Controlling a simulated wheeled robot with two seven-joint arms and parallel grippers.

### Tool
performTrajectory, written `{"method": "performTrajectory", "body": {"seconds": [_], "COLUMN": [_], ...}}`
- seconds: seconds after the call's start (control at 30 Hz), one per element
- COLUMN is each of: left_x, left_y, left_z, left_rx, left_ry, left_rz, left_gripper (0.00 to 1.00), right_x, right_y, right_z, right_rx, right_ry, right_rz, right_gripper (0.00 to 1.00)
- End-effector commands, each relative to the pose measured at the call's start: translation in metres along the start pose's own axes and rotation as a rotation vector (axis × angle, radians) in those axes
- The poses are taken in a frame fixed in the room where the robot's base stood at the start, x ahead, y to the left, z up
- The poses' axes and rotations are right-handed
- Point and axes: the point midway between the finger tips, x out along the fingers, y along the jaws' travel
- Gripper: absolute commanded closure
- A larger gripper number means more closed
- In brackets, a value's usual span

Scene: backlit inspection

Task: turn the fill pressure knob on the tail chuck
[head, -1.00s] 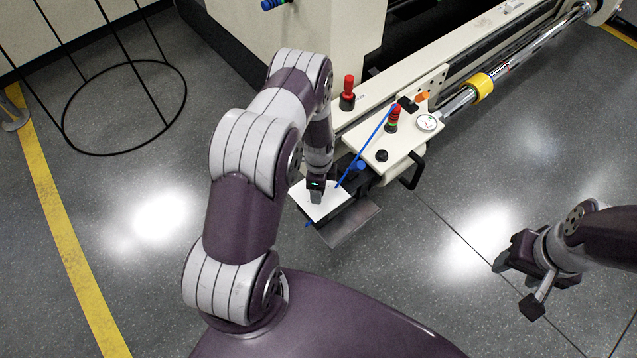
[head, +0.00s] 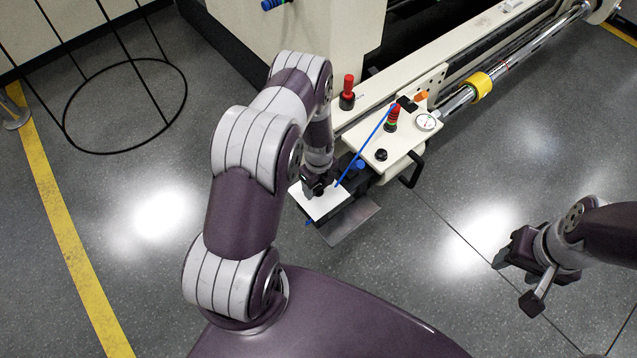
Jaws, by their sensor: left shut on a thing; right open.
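The tail chuck (head: 400,140) is a cream block at the end of the machine's long rail, with a white pressure gauge (head: 426,122) on top. My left gripper (head: 316,190) points down over a white plate (head: 326,206) at the chuck's near end. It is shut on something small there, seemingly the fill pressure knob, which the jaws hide. A blue knob (head: 358,165) is just right of the gripper, and a black knob (head: 381,155) is on the cream top. My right gripper (head: 519,279) is open and empty, over the floor at the right.
A blue rod (head: 365,143) slants up close to my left gripper. A shiny roller (head: 525,50) runs back right. The floor between my arms is clear.

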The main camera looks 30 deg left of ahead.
Motion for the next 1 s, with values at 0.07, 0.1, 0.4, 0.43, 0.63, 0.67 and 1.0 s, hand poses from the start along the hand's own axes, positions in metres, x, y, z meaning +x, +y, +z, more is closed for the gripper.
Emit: {"method": "performTrajectory", "body": {"seconds": [0.07, 0.1, 0.4, 0.43, 0.63, 0.67, 1.0], "left_x": [-0.0008, -0.0007, -0.0006, -0.0007, -0.0006, -0.0006, -0.0086], "left_y": [-0.0011, -0.0011, -0.0011, -0.0011, -0.0010, -0.0009, -0.0004], "left_z": [0.0006, 0.0005, 0.0005, 0.0005, 0.0005, 0.0005, 0.0002], "left_rx": [0.012, 0.018, 0.029, 0.029, 0.029, 0.028, 0.027], "left_ry": [-0.002, -0.002, -0.002, -0.002, -0.002, -0.001, -0.001], "left_rz": [-0.003, -0.003, -0.002, -0.002, -0.002, -0.002, -0.001], "left_gripper": [0.62, 0.62, 0.62, 0.62, 0.09, 0.06, 0.06], "right_x": [-0.0004, -0.0005, -0.0005, -0.0005, -0.0005, -0.0005, -0.0036], "right_y": [0.0000, 0.0000, 0.0000, 0.0000, 0.0000, 0.0000, 0.0000], "right_z": [0.0000, 0.0000, 0.0000, 0.0000, 0.0000, 0.0000, -0.0004], "right_rx": [0.000, 0.000, 0.000, 0.000, 0.000, 0.000, 0.000], "right_ry": [0.000, 0.000, 0.000, 0.000, 0.000, 0.000, 0.000], "right_rz": [0.000, 0.000, 0.000, 0.000, 0.000, 0.000, 0.000], "right_gripper": [0.47, 0.47, 0.47, 0.47, 0.47, 0.47, 0.47]}}
